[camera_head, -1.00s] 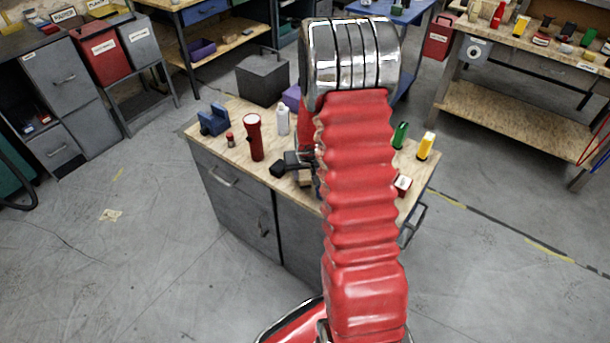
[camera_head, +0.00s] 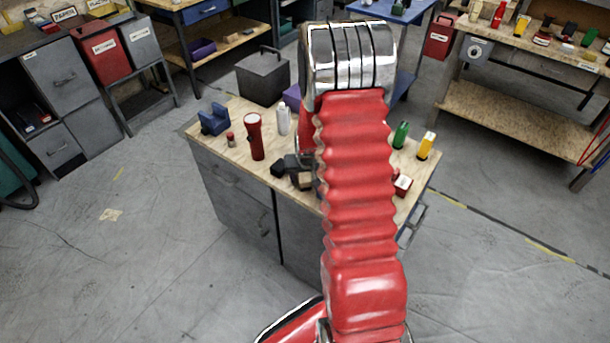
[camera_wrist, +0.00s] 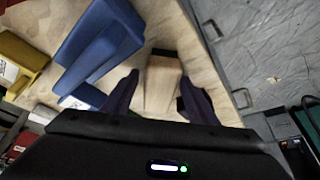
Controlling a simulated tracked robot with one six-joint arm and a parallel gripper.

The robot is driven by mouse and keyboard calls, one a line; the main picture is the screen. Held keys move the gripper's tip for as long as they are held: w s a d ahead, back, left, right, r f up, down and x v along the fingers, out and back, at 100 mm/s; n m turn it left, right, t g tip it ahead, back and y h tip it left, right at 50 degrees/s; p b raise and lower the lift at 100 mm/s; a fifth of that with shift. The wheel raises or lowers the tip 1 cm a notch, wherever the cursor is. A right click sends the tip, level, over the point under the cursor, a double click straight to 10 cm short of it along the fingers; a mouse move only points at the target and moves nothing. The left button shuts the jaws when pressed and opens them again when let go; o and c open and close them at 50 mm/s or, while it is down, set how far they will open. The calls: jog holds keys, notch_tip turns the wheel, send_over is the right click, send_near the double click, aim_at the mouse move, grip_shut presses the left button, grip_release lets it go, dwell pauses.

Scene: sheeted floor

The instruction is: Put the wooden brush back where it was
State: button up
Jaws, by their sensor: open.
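A light wooden block, which looks like the wooden brush (camera_wrist: 162,88), lies on the wooden worktop in the wrist view. My gripper (camera_wrist: 160,82) has its two dark fingers apart, one on each side of the block. I cannot tell whether either finger touches it. In the head view, my dark gripper is low over the front of the worktop, partly hidden by my red arm. A small brown piece (camera_head: 303,181) shows beside it there.
A blue object (camera_wrist: 98,45) stands close left of the gripper in the wrist view, with a yellow one (camera_wrist: 22,62) beyond. The worktop edge is close on the right. The head view shows a red flashlight (camera_head: 254,137), white bottle (camera_head: 283,121) and blue block (camera_head: 213,121).

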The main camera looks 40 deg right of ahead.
jog(key=v, duration=1.2)
dwell(0.3)
jog(key=shift+w+r, duration=0.1)
jog(key=shift+r, duration=0.05)
jog(key=s+a+r+n, duration=0.1)
jog(key=s+a+r, duration=0.2)
jog(key=a+r, duration=0.35)
jog(key=s+a+r+n, duration=0.1)
jog(key=s+a+r, duration=0.2)
jog(key=a+r, duration=0.35)
jog(key=s+a+r+n+y, duration=0.1)
jog(key=s+a+r, duration=0.3)
jog(key=s, duration=0.3)
jog(key=s+a+r+n+t+y, duration=0.1)
jog(key=s+a+r+n, duration=0.1)
jog(key=s+a+r, duration=0.2)
jog(key=s+a, duration=0.3)
jog(key=shift+s+r, duration=0.2)
jog(key=shift+s, duration=0.1)
dwell(0.4)
